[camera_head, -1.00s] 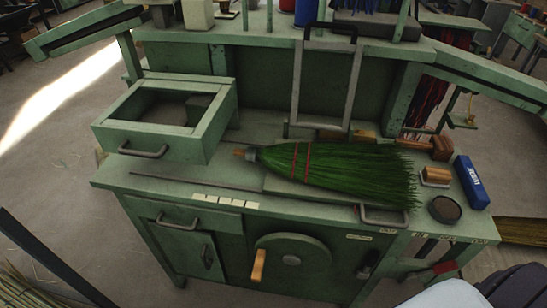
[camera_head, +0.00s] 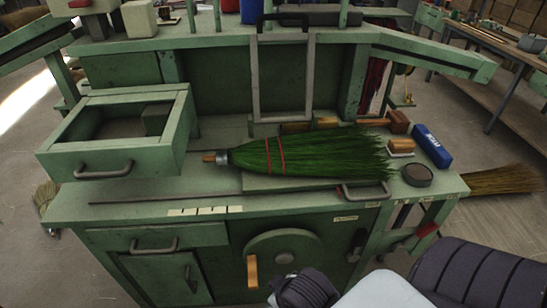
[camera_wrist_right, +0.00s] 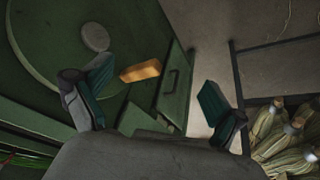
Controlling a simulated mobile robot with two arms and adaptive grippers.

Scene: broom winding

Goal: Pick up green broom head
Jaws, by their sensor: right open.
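The green broom head (camera_head: 315,152) lies on its side on the green workbench (camera_head: 135,203) in the head view. Its red-banded bristles fan out to the right, and its metal collar and short wooden stub point left. My right gripper (camera_wrist_right: 155,88) is open and empty in the right wrist view. It faces the bench's front, around the wheel with the wooden handle (camera_wrist_right: 140,71), apart from the broom head. Green strands at that view's lower left may be bristles. My left gripper is in neither view.
An open drawer box (camera_head: 115,160) stands left of the broom head. A metal frame (camera_head: 283,80) stands behind it. A blue box (camera_head: 432,146), a round dark tin (camera_head: 417,175) and a wooden brush (camera_head: 401,147) sit to its right. The bench's front strip is mostly clear.

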